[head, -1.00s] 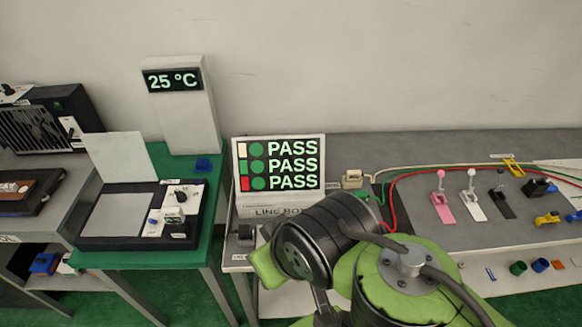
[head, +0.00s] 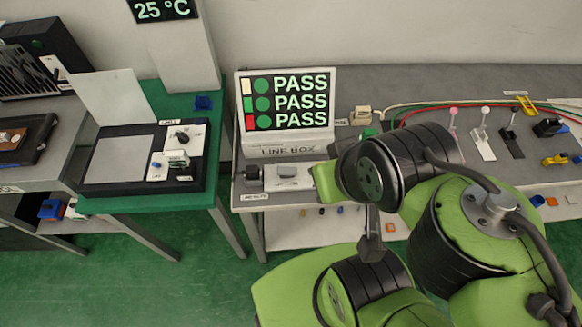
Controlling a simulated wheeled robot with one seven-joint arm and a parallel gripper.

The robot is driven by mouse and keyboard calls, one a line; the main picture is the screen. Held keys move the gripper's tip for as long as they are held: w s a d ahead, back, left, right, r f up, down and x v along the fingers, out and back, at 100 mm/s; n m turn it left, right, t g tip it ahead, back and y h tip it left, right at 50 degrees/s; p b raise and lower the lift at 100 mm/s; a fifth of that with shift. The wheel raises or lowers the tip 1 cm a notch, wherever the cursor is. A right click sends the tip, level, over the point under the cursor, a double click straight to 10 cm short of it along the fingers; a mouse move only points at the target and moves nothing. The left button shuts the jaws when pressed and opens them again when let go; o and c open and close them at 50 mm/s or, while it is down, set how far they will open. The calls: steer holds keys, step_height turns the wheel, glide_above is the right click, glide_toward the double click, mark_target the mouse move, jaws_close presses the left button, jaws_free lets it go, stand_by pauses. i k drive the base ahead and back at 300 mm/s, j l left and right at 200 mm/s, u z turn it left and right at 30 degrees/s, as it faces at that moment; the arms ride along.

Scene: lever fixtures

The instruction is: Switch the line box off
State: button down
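The line box (head: 288,150) is a pale box with its name on the front, at the back of the grey bench. Its lit screen (head: 286,103) reads PASS on three rows, with green dots and small coloured blocks. In front of it, a pale fixture with a grey part on top (head: 288,176) sits near the bench edge, with a black round piece (head: 251,173) at its left. I cannot tell the switch position. My green and black arm reaches over the bench, its leftmost visible part just right of the pale fixture. My gripper does not show.
Pink, white and black levers (head: 482,143) stand to the right behind my arm, near red and green cables. A green table (head: 214,180) at left holds a black-framed panel with a knob (head: 182,138). A floor gap separates the tables.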

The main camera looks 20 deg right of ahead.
mark_target(283, 171)
steer(key=j+u, duration=0.2)
steer(key=u, duration=0.2)
steer(key=j+u, duration=0.2)
steer(key=u, duration=0.15)
steer(key=i+j+u, duration=0.1)
steer(key=u, duration=0.3)
